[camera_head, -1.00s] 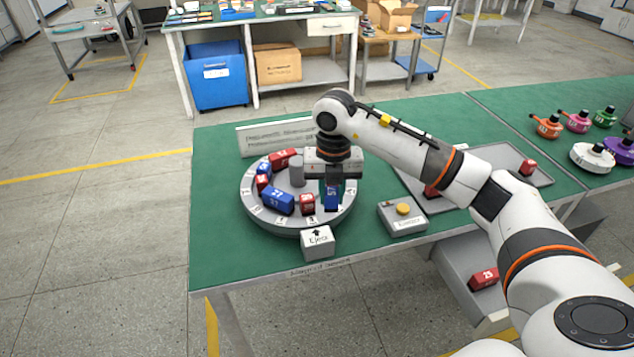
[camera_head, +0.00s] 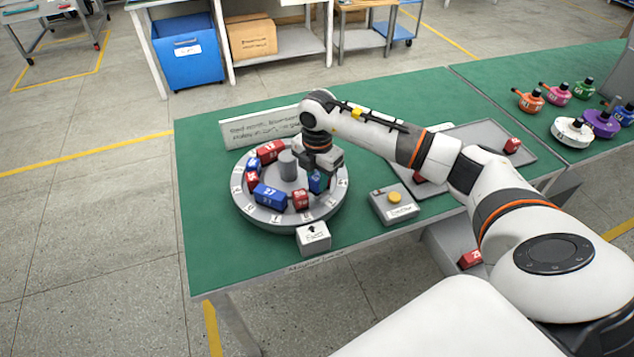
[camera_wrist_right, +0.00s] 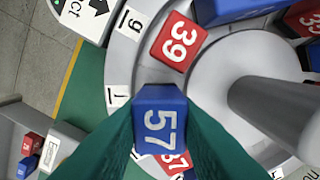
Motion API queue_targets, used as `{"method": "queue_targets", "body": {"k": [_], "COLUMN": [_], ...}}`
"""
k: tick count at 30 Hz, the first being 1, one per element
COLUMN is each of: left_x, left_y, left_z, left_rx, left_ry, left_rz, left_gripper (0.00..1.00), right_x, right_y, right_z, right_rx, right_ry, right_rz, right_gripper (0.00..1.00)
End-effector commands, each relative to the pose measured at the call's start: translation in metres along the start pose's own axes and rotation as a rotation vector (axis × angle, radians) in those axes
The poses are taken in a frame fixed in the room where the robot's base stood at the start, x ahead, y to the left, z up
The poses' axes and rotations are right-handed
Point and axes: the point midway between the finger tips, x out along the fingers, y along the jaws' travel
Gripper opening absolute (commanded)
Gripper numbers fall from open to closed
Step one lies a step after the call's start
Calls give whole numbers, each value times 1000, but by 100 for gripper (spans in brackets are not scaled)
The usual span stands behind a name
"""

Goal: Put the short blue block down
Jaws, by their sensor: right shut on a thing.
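The short blue block (camera_wrist_right: 160,122), marked 57, is held between the teal fingers of my right gripper (camera_wrist_right: 160,135). It also shows in the head view (camera_head: 317,182), over the right part of the round grey turntable (camera_head: 332,208). My right gripper (camera_head: 320,178) is shut on it and points down. A red block marked 39 (camera_wrist_right: 179,43) stands beside it on the ring, and another red block (camera_wrist_right: 174,161) is partly hidden behind it. I cannot tell whether the blue block touches the ring. My left gripper is not in view.
A longer blue block (camera_head: 270,196) and several red blocks stand around the turntable's grey centre post (camera_head: 288,165). A white eject button box (camera_head: 313,237) and a box with a yellow button (camera_head: 394,203) stand in front. A grey tray (camera_head: 480,140) lies to the right.

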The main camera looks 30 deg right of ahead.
Motion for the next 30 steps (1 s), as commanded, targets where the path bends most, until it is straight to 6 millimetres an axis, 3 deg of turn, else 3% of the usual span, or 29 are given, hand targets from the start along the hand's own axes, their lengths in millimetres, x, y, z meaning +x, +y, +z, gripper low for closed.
{"method": "queue_targets", "body": {"k": [6, 16, 17, 20, 30], "left_x": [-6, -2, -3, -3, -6], "left_y": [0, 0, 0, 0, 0], "left_z": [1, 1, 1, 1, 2], "left_rx": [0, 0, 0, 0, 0], "left_ry": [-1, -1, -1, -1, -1], "left_rz": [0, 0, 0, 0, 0], "left_gripper": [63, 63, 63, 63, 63], "right_x": [25, 30, 29, 29, 24], "right_y": [0, 0, 0, 0, 0], "right_z": [0, 0, 0, 0, 0], "right_rx": [0, -1, -1, -1, -1], "right_ry": [-1, 0, 0, 0, 0], "right_rz": [1, 0, 1, 1, 0], "right_gripper": [1, 1, 32, 48, 49]}}
